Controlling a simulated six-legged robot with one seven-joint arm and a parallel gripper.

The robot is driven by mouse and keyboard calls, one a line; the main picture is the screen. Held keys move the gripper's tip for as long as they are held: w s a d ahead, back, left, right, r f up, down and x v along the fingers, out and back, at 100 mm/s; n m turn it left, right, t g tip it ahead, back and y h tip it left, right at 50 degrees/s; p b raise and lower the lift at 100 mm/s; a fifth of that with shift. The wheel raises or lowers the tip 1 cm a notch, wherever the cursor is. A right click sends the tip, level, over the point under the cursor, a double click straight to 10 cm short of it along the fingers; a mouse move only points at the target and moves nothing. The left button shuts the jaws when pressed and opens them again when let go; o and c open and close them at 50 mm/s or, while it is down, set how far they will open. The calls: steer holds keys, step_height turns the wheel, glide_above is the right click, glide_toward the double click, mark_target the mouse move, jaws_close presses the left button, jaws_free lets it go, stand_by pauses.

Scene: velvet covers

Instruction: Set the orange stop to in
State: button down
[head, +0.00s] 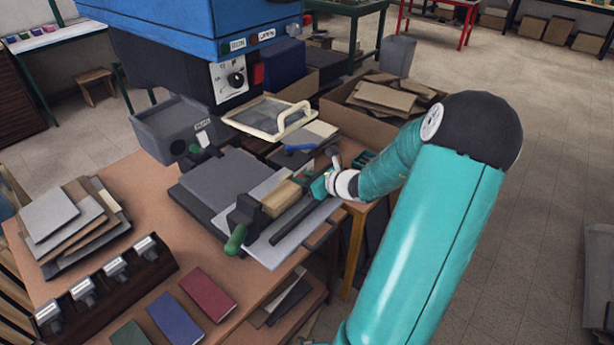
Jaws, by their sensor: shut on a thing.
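I cannot make out a clearly orange stop in the head view. My gripper (321,186) is at the right end of the press bed, beside a tan wooden block (282,198) and a dark bar (298,218). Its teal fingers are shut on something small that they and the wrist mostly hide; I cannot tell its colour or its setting. The block and bar lie over a pale grey plate (280,253). A green-handled clamp (236,238) is at the plate's near left corner.
A blue press head (190,22) with a dial (236,79) and a red part (258,75) hangs over the back. A cream-framed tray (262,117) lies behind. Stacked boards (65,222), a stamp rack (105,280) and coloured covers (208,294) occupy the table's left and front.

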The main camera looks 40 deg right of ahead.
steer(key=c, duration=1.2)
jaws_free()
steer(key=shift+c, duration=0.2)
steer(key=v, duration=1.4)
